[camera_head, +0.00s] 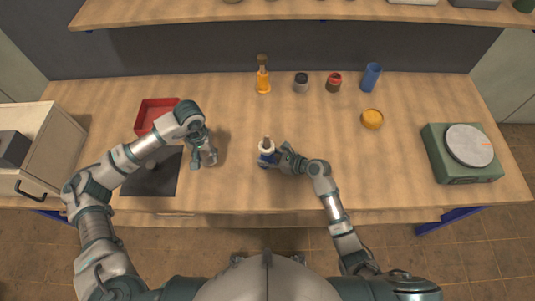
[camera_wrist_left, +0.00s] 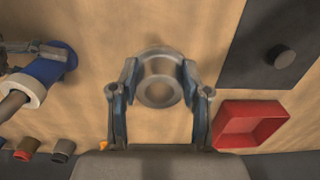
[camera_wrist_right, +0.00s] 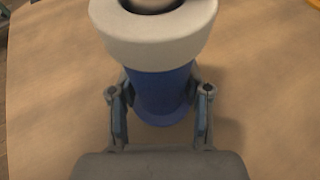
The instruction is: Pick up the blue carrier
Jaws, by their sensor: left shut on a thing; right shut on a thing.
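The blue carrier (camera_head: 265,159) stands on the table near the middle, upright, with a thick white ring (camera_head: 266,146) around its top and a brown rod (camera_head: 267,139) rising from it. My right gripper (camera_head: 279,159) is shut on the blue carrier from the right. In the right wrist view the blue body (camera_wrist_right: 165,92) sits between the fingers, below the white ring (camera_wrist_right: 152,42). My left gripper (camera_head: 203,155) is shut on a grey metal ring-shaped part (camera_wrist_left: 158,54), left of the carrier. Whether that part touches the table is unclear.
A red tray (camera_head: 146,116) and a dark plate (camera_head: 142,180) with a small knob lie left. An orange bottle (camera_head: 263,80), two small jars (camera_head: 301,82), a blue cup (camera_head: 371,77) and a yellow jar (camera_head: 372,119) stand behind. A green scale (camera_head: 459,169) stands right.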

